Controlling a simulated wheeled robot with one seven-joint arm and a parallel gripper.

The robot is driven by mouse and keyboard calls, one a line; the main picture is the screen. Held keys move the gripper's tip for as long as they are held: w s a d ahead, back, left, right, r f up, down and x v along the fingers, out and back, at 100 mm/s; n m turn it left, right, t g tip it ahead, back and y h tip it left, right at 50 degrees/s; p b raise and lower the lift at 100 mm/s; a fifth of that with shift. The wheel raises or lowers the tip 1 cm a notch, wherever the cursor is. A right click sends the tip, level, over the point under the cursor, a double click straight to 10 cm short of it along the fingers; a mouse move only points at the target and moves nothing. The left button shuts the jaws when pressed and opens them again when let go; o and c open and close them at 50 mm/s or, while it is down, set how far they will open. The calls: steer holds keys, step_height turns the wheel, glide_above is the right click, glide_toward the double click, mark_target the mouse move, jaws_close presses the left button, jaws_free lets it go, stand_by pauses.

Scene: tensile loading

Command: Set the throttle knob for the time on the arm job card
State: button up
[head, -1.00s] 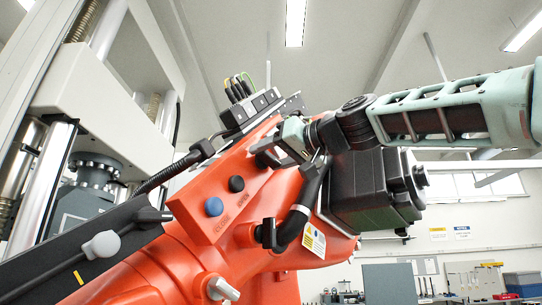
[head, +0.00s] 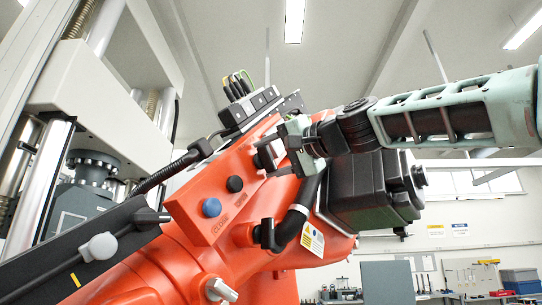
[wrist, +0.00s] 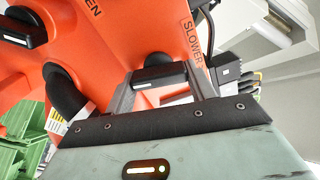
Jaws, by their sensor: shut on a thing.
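A black throttle knob (wrist: 162,78) with a white mark sits between the two fingers of my gripper (wrist: 162,84) in the wrist view. The fingers are shut on it. The word SLOWER is printed on the orange surface to its right. In the head view my gripper (head: 270,156) is at the upper part of the orange arm (head: 205,262), and the fingers largely cover the knob.
A blue button (head: 212,207) and a black button (head: 235,184), labelled CLOSE and OPEN, are left of my gripper. A black hose (head: 298,215) curves below it. A block with cables (head: 248,105) is above. A grey testing machine (head: 98,110) stands at the left.

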stand_by(0.3)
steer(key=o, duration=1)
steer(key=b+v, duration=0.8)
steer(key=v, duration=0.9)
steer(key=shift+s+d, duration=0.15)
steer(key=shift+s, duration=0.05)
steer(key=shift+w+f, duration=0.1)
